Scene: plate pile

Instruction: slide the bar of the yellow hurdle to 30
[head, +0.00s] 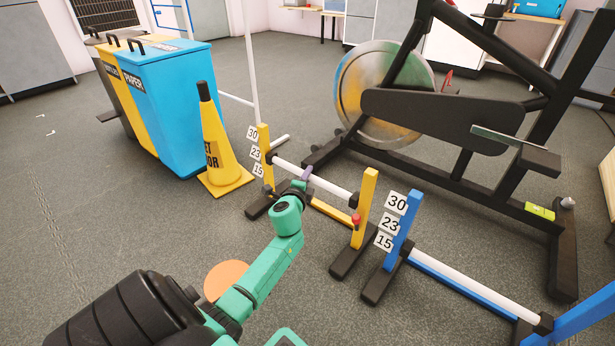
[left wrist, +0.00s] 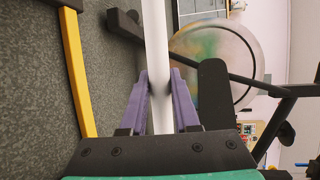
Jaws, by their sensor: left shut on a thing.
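The yellow hurdle (head: 365,203) stands on the floor with two yellow posts on black feet. Its white bar (head: 331,188) runs between the posts, above a yellow lower rail. Number plates 30, 23 and 15 (head: 256,153) sit by the far post; the bar's far end looks near 23 or 15, I cannot tell exactly. A red knob (head: 355,219) shows on the near post. My left gripper (head: 306,174) is shut on the bar. In the left wrist view the bar (left wrist: 155,45) passes between the purple fingers (left wrist: 160,100). My right gripper is out of view.
A blue hurdle (head: 398,232) with its own number plates stands close at the right. An exercise bike (head: 440,110) is behind. A yellow cone (head: 215,140) and blue bin (head: 172,110) are at the left.

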